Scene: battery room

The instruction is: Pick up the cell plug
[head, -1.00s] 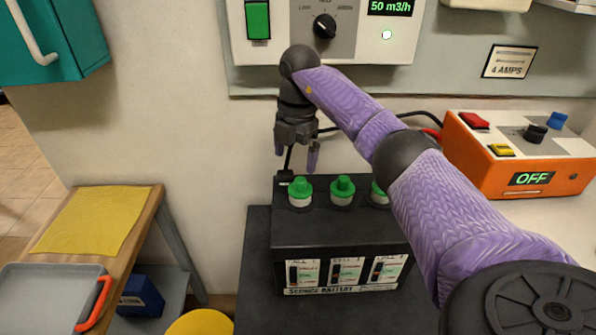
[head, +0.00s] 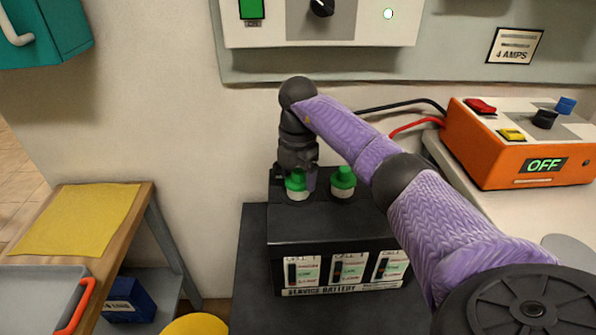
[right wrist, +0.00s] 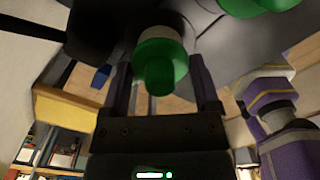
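The black service battery (head: 335,232) has green-capped cell plugs with white bases along its top. The left plug (head: 296,186) and the middle plug (head: 343,180) show in the head view; my right arm covers the place of the third. My right gripper (head: 298,174) points down at the left plug. In the right wrist view the open fingers of the right gripper (right wrist: 160,66) stand on either side of a green cap (right wrist: 160,68), with gaps visible between cap and fingers. My left gripper is not in view.
An orange charger (head: 518,150) reading OFF stands at the right, with black and red cables running left behind my arm. A wooden bench with a yellow cloth (head: 75,220) and grey tray (head: 40,290) is at the left. A wall panel (head: 315,30) hangs above.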

